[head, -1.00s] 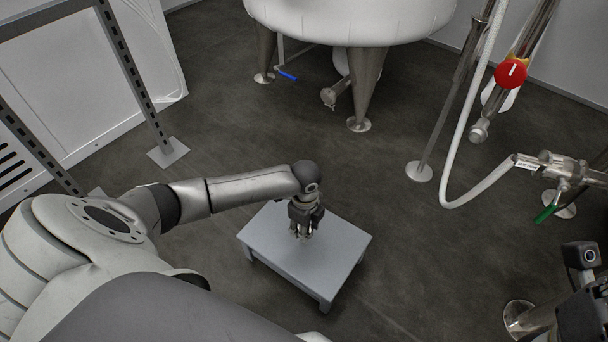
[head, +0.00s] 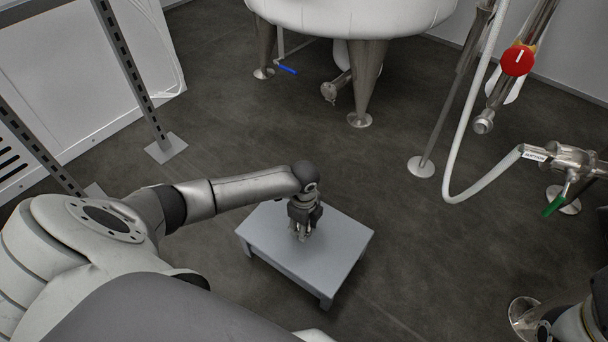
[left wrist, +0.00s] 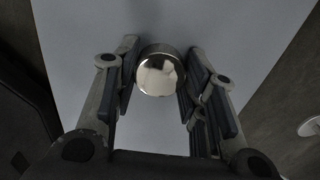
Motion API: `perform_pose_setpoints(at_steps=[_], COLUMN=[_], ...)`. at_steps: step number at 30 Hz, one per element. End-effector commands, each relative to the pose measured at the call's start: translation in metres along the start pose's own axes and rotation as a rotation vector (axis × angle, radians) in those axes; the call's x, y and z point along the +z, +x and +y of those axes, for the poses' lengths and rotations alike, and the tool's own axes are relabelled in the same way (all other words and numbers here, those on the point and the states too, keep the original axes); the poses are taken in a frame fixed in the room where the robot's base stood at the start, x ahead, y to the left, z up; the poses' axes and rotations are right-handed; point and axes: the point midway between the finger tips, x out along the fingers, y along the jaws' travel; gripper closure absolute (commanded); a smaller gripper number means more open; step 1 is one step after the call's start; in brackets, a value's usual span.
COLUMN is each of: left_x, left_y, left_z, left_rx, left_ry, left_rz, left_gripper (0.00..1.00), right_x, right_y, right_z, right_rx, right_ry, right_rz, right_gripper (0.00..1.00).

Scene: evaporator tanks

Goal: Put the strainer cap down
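The strainer cap (left wrist: 160,72) is a round, shiny metal piece between the fingertips of my left gripper (left wrist: 160,75) in the left wrist view. Both fingers meet its sides, so the gripper appears shut on it. In the head view my left gripper (head: 302,232) points down at the top of a small grey table (head: 335,245). The cap is too small and hidden there to make out. I cannot tell whether it touches the tabletop. Part of my right arm is at the lower right edge of the head view; its fingers are not visible.
A white tank on metal legs (head: 366,85) stands behind the table. A white hose (head: 458,150), a red knob (head: 517,61) and a green-handled valve (head: 556,203) are at the right. A metal rack post (head: 135,75) is at the left. The tabletop around the gripper is clear.

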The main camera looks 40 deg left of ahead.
Motion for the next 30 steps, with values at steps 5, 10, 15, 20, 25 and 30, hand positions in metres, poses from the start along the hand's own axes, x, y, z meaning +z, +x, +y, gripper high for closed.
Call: perform_pose_setpoints(at_steps=[5,10,15,20,25,30], left_x=[0.000,0.000,0.000,0.000,0.000,0.000], left_y=[0.000,0.000,-0.002,-0.018,-0.047,-0.077], left_z=[0.001,0.001,0.000,0.000,0.000,0.000], left_rx=[0.001,0.001,0.000,0.000,0.000,-0.001], left_ry=[0.000,0.000,0.001,0.001,0.001,0.000], left_rz=[0.000,0.000,0.000,0.000,0.000,0.000], left_gripper=[0.40,0.40,0.40,0.40,0.40,0.40], right_x=[0.000,0.000,0.000,-0.001,0.003,0.001], right_y=[0.000,0.000,0.001,0.003,-0.007,-0.014], right_z=[0.000,0.000,0.000,0.001,0.003,0.003], right_rx=[0.000,0.000,0.000,0.007,0.029,0.047], right_ry=[0.000,0.000,0.000,0.002,0.009,0.015], right_rz=[0.000,0.000,0.000,-0.009,-0.072,-0.118], right_gripper=[0.60,0.60,0.60,0.60,0.60,0.60])
